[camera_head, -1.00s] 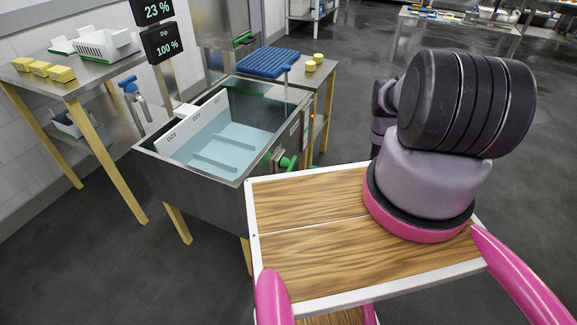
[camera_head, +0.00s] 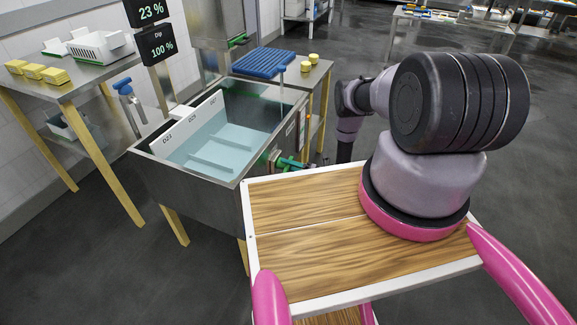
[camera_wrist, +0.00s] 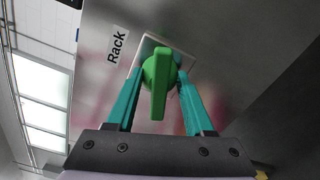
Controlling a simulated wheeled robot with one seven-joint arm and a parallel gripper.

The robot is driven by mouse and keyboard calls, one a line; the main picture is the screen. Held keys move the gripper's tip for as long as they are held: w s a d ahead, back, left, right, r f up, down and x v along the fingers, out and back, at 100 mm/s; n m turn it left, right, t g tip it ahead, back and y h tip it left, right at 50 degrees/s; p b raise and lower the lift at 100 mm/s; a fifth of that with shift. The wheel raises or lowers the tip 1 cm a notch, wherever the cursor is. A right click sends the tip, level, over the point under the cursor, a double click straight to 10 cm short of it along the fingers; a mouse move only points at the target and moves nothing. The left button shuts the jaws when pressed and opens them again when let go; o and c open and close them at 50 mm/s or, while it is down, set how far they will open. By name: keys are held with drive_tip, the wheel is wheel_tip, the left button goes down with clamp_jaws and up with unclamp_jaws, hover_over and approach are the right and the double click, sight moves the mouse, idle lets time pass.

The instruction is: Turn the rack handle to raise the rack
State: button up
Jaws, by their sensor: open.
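The green rack handle (camera_wrist: 158,82) sits on a pale square plate beside the label "Rack" in the wrist view, its lever pointing down in that picture. My gripper (camera_wrist: 160,86) is open, with one teal finger on each side of the handle; I cannot tell whether either touches it. In the head view my gripper (camera_head: 291,163) is at the right side of the metal tank (camera_head: 190,190), where it partly hides the handle. Inside the tank are pale blue liquid (camera_head: 232,140) and a white marked board (camera_head: 188,127). The display (camera_head: 162,43) reads "Dip 100 %".
A side table (camera_head: 75,78) with yellow blocks (camera_head: 38,71) and a white basket (camera_head: 103,45) stands at left. A blue grid tray (camera_head: 262,63) lies on a table behind the tank. My wooden-topped base is close to the tank's near right corner.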

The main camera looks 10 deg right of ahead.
clamp_jaws()
